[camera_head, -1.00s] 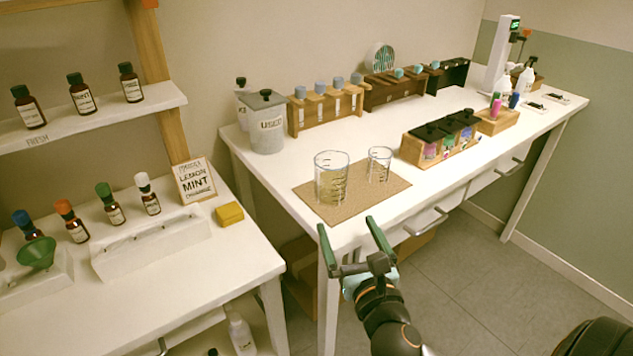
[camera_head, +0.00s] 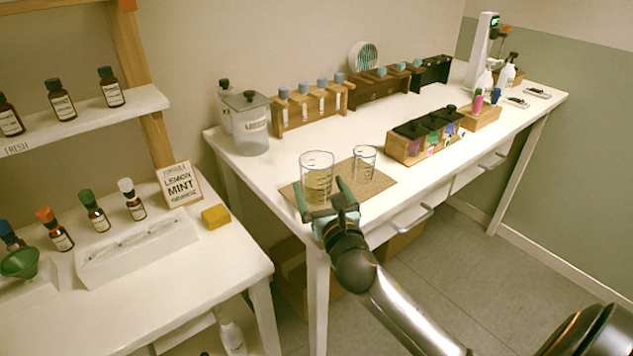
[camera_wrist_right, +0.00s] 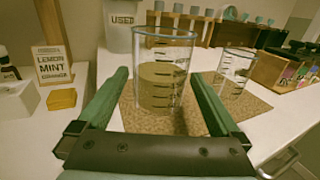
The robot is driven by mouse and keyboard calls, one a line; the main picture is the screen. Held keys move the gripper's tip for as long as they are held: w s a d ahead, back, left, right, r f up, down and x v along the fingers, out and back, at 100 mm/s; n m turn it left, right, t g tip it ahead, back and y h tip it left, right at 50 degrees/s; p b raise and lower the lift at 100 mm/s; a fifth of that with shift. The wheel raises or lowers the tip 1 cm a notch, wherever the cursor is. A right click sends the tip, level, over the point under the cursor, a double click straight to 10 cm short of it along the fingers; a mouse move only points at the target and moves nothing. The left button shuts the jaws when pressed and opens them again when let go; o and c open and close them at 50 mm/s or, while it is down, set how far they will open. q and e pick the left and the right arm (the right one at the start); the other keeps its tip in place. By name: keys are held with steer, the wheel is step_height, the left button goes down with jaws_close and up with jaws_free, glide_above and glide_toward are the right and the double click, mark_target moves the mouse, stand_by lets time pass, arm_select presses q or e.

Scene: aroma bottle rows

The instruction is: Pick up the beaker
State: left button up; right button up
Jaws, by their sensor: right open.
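Two clear glass beakers stand upright on a brown mat (camera_head: 378,189) at the near left corner of the white table. The larger beaker (camera_head: 317,172) has dark marks and holds yellowish liquid; it also shows in the right wrist view (camera_wrist_right: 160,80). The smaller beaker (camera_head: 364,163) stands to its right and looks empty; it is also in the right wrist view (camera_wrist_right: 235,70). My right gripper (camera_head: 320,192) is open in front of the larger beaker. In the wrist view its green fingers (camera_wrist_right: 160,88) point at that beaker, one on each side of its lower part. I cannot tell whether they touch it.
A grey-lidded jar (camera_head: 250,125) stands behind the larger beaker. A wooden box with black lids (camera_head: 425,138) is to the right. A lower table at left holds a yellow block (camera_head: 215,216) and a Lemon Mint sign (camera_head: 180,187). The table's middle is clear.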

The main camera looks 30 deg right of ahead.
steer(key=shift+w, duration=0.25)
steer(key=shift+c, duration=0.4)
steer(key=c, duration=1.3)
steer(key=shift+c, duration=0.5)
steer(key=shift+r, duration=0.15)
